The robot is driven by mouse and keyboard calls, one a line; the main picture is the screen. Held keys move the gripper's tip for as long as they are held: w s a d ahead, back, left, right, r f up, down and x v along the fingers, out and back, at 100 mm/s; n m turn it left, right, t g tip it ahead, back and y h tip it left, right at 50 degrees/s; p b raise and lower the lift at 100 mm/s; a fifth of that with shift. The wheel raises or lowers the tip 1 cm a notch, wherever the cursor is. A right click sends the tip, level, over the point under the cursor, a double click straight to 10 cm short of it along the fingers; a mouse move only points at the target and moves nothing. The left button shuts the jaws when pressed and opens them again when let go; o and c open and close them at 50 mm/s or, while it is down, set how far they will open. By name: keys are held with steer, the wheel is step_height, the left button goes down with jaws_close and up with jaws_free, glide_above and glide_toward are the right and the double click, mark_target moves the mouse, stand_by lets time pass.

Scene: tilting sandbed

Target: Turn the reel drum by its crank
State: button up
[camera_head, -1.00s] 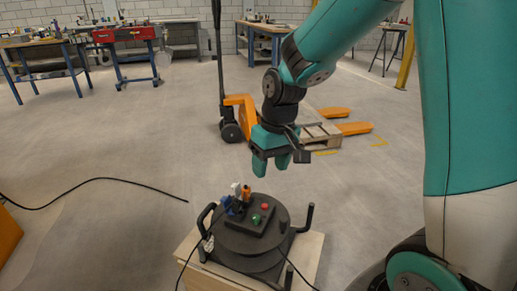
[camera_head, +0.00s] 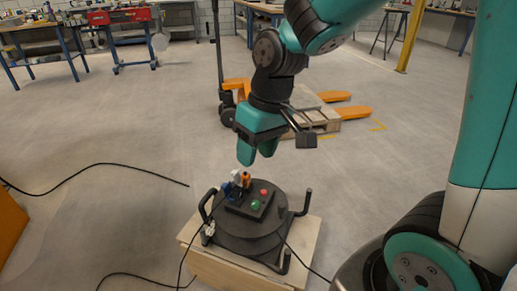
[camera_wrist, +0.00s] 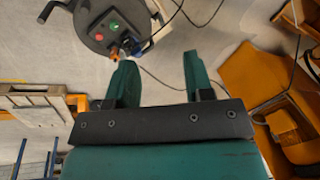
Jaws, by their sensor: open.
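The black reel drum (camera_head: 252,228) stands on a light wooden base, with a small box carrying a red and a green button and blue, white and orange plugs on top. A dark upright handle (camera_head: 305,203), which may be the crank, rises at its right side; a curved black bar (camera_head: 206,204) stands at its left. My gripper (camera_head: 257,160) is open and empty above the back of the drum, apart from it. In the wrist view the drum (camera_wrist: 100,28) is cut off at the top, beyond my open fingers (camera_wrist: 158,75).
A black cable (camera_head: 100,166) lies on the floor at the left, and other cables run off the drum. An orange pallet truck with a wooden pallet (camera_head: 318,122) is behind. An orange object (camera_head: 10,225) stands at the left edge. Workbenches line the back wall.

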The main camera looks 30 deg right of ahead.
steer(key=shift+n+g+y, duration=0.3)
steer(key=shift+n+y, duration=0.2)
steer(key=shift+n, duration=0.1)
steer(key=w+d+f+b, duration=0.1)
steer(key=w, duration=0.1)
steer(key=w+d+f+b, duration=0.1)
steer(key=f, duration=0.1)
steer(key=w+d+f+b, duration=0.1)
steer(key=w+f, duration=0.1)
steer(key=shift+w+d, duration=0.35)
jaws_close()
steer(key=w+d+f+n+y+b, duration=0.2)
steer(key=w+d+f+n+b, duration=0.15)
steer(key=d+f, duration=0.7)
steer(key=w+d+f+n+y+b, duration=0.2)
steer(key=w+d+f+b, duration=0.15)
steer(key=d+f, duration=0.7)
steer(key=b, duration=0.6)
glide_above(287, 210)
steer(key=f, duration=0.6)
steer(key=shift+w+d+f, duration=0.25)
steer(key=shift+w+f, duration=0.15)
steer(key=shift+s+a, duration=0.3)
steer(key=shift+a, duration=0.05)
steer(key=shift+s+r+m, duration=0.15)
steer(key=shift+m, duration=0.1)
